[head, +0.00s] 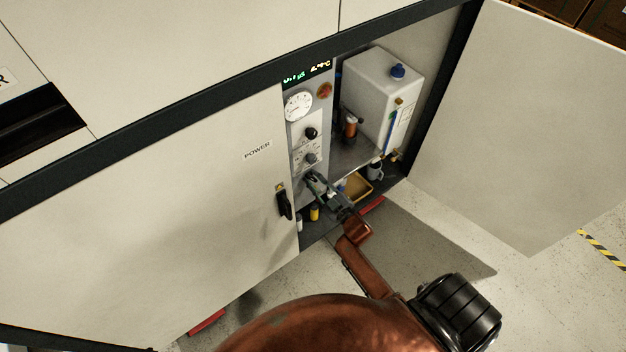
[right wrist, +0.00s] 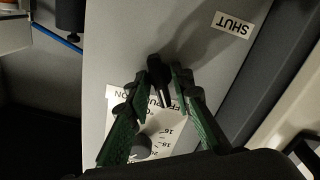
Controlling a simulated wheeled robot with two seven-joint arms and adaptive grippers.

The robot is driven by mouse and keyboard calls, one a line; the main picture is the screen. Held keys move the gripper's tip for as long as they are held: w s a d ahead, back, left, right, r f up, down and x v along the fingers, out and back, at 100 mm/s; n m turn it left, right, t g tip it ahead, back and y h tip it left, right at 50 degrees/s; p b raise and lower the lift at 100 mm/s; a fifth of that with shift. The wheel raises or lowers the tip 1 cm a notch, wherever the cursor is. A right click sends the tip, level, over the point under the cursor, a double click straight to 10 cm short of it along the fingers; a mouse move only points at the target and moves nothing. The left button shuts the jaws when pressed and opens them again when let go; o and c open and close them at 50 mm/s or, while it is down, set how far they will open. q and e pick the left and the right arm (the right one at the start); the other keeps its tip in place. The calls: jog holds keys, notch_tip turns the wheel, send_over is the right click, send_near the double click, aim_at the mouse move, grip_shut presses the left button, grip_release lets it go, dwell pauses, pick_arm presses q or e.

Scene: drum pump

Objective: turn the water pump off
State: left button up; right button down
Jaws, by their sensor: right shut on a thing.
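A narrow grey control panel (head: 297,143) stands inside the open cabinet. It carries a round white gauge (head: 298,105), a red button (head: 324,90) and two dark knobs, an upper one (head: 311,133) and a lower one (head: 310,158). My right gripper (head: 315,182) is at the lower part of the panel, below the knobs. In the right wrist view its green fingers (right wrist: 165,82) are closed around a small black handle (right wrist: 155,68). Which control drives the water pump cannot be told. My left gripper is not in view.
A white tank (head: 375,90) with a blue cap stands on a shelf right of the panel. A yellow tray (head: 357,187) and bottles are below. The cabinet door (head: 530,120) is open at the right. A closed door (head: 150,220) marked POWER is at the left.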

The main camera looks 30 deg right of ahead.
dwell(0.4)
jog(key=c, duration=2)
grip_release()
jog(key=shift+s, duration=0.15)
jog(key=s, duration=1.1)
jog(key=shift+s+d, duration=0.3)
jog(key=shift+s, duration=0.05)
